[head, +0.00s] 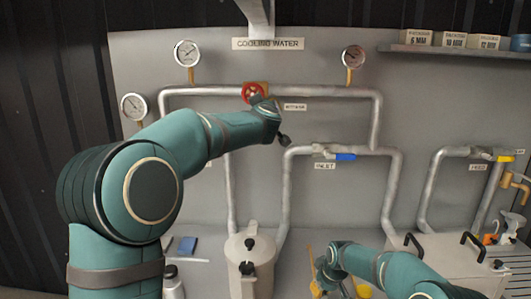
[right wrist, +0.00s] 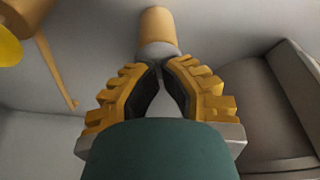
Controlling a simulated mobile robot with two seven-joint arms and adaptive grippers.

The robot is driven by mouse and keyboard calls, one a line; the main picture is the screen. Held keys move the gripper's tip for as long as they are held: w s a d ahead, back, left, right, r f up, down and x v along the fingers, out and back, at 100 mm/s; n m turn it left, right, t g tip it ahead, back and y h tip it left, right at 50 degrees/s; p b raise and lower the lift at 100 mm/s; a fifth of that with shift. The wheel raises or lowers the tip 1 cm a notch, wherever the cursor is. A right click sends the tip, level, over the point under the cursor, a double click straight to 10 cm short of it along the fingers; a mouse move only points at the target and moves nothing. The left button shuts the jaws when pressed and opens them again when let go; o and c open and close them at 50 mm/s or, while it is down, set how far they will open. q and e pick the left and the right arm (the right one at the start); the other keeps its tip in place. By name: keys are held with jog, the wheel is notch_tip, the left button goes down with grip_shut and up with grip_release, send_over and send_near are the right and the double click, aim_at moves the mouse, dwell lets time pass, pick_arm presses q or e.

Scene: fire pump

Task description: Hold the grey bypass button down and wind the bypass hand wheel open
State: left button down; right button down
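The red bypass hand wheel (head: 252,91) is on the upper pipe below the COOLING WATER sign. My left gripper (head: 270,105) is close in front of the wheel's lower right and partly covers it; its fingers are mostly hidden. My right gripper (head: 321,272) is low in the middle, by yellow-orange parts. In the right wrist view its orange fingers (right wrist: 160,66) are drawn together, with only a narrow gap and nothing seen between them. A short grey cylinder, perhaps the bypass button (right wrist: 157,50), lies just beyond the fingertips on an orange post. I cannot tell whether they touch.
A blue-handled inlet valve (head: 345,157) is on the pipe right of my left gripper. A pump body (head: 250,252) stands between the arms. Gauges (head: 187,53) are above, and a grey case with black handles (head: 450,258) is at the lower right.

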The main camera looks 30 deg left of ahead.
jog(key=shift+r+p, duration=1.5)
jog(key=shift+r, duration=2.05)
